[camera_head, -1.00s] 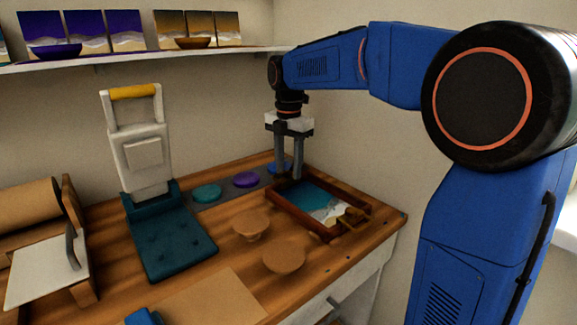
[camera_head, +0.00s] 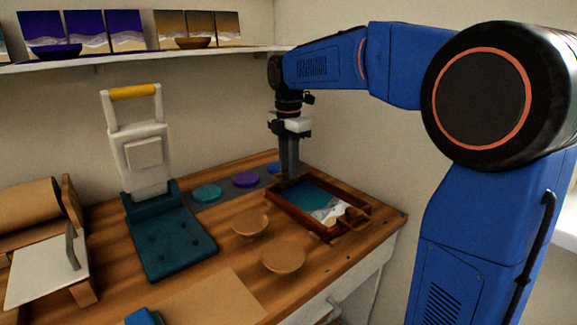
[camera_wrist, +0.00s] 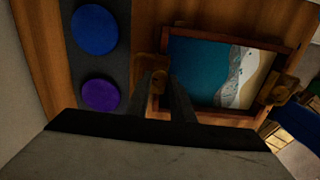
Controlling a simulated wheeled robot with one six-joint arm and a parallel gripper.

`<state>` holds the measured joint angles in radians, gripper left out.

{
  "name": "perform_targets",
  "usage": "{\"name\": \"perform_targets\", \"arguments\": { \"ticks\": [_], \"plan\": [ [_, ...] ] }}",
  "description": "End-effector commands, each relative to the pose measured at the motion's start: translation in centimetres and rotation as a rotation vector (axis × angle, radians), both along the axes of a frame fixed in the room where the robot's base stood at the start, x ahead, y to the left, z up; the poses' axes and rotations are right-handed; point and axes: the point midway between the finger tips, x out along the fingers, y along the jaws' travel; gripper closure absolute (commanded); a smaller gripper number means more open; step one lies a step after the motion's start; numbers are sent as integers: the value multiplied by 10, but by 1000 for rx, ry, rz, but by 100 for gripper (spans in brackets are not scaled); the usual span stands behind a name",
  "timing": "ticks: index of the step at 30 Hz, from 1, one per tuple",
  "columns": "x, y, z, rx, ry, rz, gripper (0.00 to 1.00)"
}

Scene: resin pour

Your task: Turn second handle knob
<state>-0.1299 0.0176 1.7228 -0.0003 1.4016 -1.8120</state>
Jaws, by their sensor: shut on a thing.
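A wooden framed tray (camera_head: 338,236) holds a blue and white sea picture. It also shows in the wrist view (camera_wrist: 225,118). One brown handle block with a knob (camera_wrist: 278,90) is at the right end of the tray in the wrist view, free of my gripper. A second handle knob (camera_wrist: 159,77) is at the left end. My gripper (camera_wrist: 164,82) points down there, its fingers around this knob and shut on it. In the head view my gripper (camera_head: 288,178) is at the tray's far left end, and the knob there is hidden by the fingers.
Blue (camera_wrist: 95,30) and purple (camera_wrist: 101,95) round discs sit on a dark strip beside the tray, with a teal one (camera_head: 207,192) further left. Two round wooden pieces (camera_head: 250,223) (camera_head: 284,257) stand in front. A white press with a teal base (camera_head: 175,245) is left.

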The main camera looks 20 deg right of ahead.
Motion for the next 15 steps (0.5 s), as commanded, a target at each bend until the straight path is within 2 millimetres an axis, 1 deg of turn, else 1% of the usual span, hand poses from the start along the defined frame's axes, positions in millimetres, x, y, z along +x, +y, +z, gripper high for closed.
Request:
{"name": "perform_targets", "arguments": {
  "ticks": [15],
  "plan": [
    [0, 0, 0, 0, 0, -486, 100]
  ]
}}
